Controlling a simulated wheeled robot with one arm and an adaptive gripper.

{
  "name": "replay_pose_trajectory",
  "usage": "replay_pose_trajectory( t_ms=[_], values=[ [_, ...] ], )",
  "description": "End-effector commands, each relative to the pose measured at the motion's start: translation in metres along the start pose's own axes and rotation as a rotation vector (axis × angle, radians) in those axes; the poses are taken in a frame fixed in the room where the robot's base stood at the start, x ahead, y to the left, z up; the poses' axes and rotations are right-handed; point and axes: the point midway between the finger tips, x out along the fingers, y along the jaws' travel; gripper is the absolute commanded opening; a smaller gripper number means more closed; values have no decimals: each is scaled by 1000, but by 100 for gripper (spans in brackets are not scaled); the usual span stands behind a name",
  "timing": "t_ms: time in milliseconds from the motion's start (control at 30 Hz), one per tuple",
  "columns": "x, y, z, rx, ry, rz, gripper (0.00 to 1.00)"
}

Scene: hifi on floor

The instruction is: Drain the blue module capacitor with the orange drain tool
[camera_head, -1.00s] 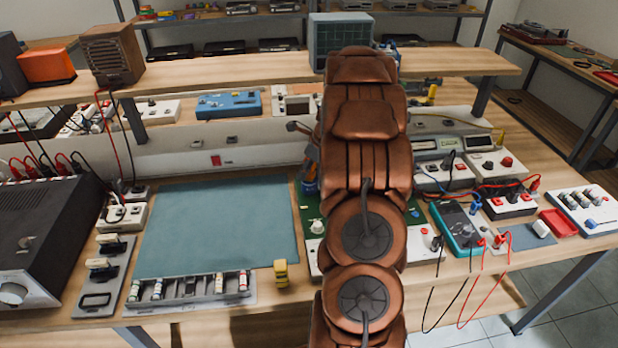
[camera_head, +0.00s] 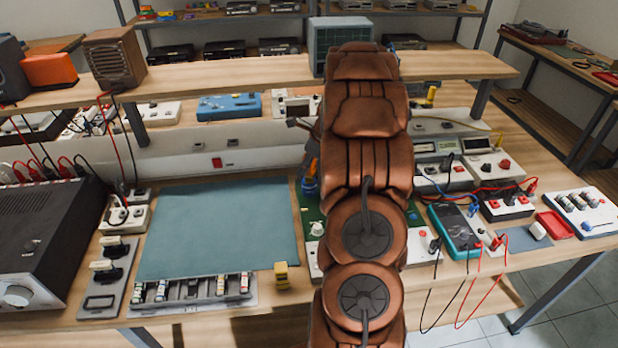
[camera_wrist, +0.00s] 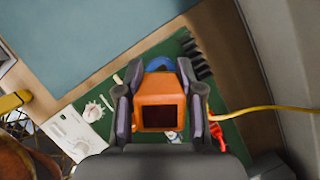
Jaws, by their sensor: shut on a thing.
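In the wrist view my gripper (camera_wrist: 161,76) is shut on the orange drain tool (camera_wrist: 160,91), a blocky orange body with a dark window, gripped between both fingers. A yellow cable (camera_wrist: 262,109) runs off to the right from beside it. A blue rounded part (camera_wrist: 161,63), perhaps the blue module capacitor, shows just beyond the tool, mostly hidden by it; whether they touch I cannot tell. In the head view a blue part (camera_head: 310,187) shows at the left edge of my arm, by the green board (camera_head: 309,212). My arm hides most of my gripper there.
A blue-green mat (camera_head: 220,230) lies left of my arm. A grey tray (camera_head: 205,297) of small cells and a small yellow block (camera_head: 281,275) sit at the front. A multimeter (camera_head: 455,230) with leads stands to the right. A raised shelf (camera_head: 230,75) crosses behind.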

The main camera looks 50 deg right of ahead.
Motion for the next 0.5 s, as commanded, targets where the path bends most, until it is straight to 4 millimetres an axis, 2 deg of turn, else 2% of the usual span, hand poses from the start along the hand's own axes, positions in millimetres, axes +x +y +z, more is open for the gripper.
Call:
replay_pose_trajectory(
  t_ms=[500],
  values=[
    [-30,0,12,-1,-1,-2,3]
  ],
)
